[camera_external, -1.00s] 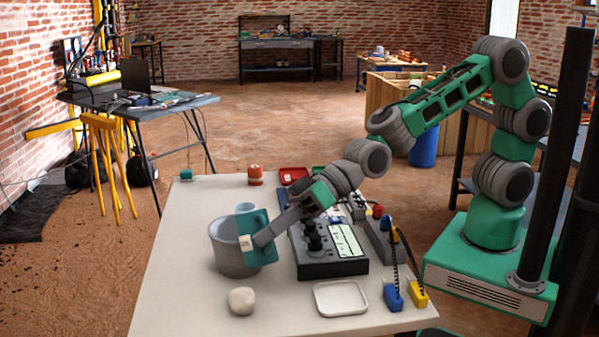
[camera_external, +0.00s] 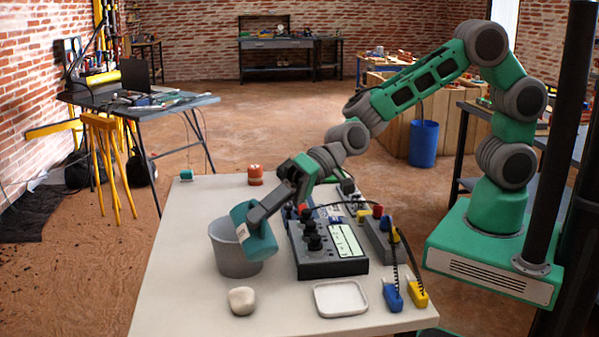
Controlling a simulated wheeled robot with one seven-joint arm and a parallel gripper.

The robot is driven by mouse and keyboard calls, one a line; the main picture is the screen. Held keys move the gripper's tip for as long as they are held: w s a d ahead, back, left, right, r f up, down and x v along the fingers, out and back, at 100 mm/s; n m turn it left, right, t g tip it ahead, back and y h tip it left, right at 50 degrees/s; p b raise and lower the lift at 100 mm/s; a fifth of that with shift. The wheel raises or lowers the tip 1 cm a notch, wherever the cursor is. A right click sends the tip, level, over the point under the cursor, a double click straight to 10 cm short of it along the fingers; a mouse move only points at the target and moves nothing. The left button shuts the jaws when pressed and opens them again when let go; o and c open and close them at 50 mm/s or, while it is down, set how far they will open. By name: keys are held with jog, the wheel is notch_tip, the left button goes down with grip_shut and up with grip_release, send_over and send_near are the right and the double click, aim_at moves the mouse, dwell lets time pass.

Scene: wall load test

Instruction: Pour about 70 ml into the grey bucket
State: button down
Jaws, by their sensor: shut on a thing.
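The grey bucket (camera_external: 226,259) stands upright on the near left part of the table. My gripper (camera_external: 251,221) is shut on a teal container (camera_external: 262,246) with a white label patch and a light blue upper edge. The container is tilted, its top leaning left over the bucket's rim and its base out to the right. It overlaps the bucket's right side in this view. I cannot see any liquid, nor the inside of the bucket.
On the table (camera_external: 180,300) are a grey control box (camera_external: 325,262) with black knobs, a white tray (camera_external: 340,298), a pale lump (camera_external: 242,300), a red container (camera_external: 255,175), and blue (camera_external: 393,297) and yellow (camera_external: 417,294) plugs with cables.

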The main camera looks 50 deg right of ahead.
jog(key=shift+w+d+m+g+y, duration=0.2)
jog(key=shift+w+m+g+y, duration=0.1)
jog(key=shift+w+m, duration=0.25)
jog(key=shift+w+d+r+m+g+y+p, duration=0.15)
jog(key=shift+w+r+m+p, duration=0.1)
jog(key=shift+r+m+p, duration=0.15)
jog(key=shift+w+d+r+m+g+y+p, duration=0.1)
jog(key=shift+w+r+m+g+y+p, duration=0.1)
jog(key=shift+r+m+p, duration=0.15)
dwell(1.7)
jog(key=shift+w+d+r, duration=0.1)
jog(key=shift+w+d, duration=0.15)
jog(key=shift+w, duration=0.25)
